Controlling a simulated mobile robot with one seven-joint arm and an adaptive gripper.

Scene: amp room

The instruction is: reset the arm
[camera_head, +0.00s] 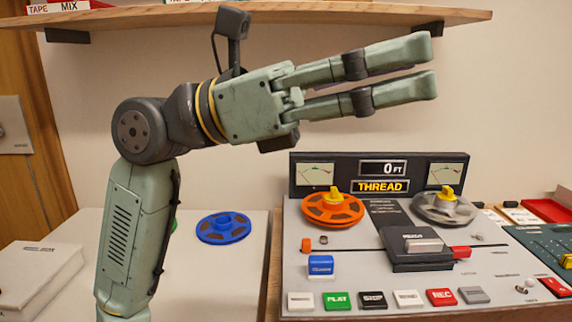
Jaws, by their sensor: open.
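My gripper (432,66) is raised in the upper middle of the head view. Its two green fingers point right and stand apart with nothing between them. My arm rises from the lower left and bends at a dark elbow joint. The gripper is above the tape machine (290,250) and in front of the wall, just under the shelf, touching nothing that I can see.
The tape machine carries an orange reel (333,211), a grey reel (443,209) and a row of buttons. A blue reel (223,228) lies on the white surface left of it. A wooden shelf (260,14) spans the top. A mixer panel (545,245) is at right.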

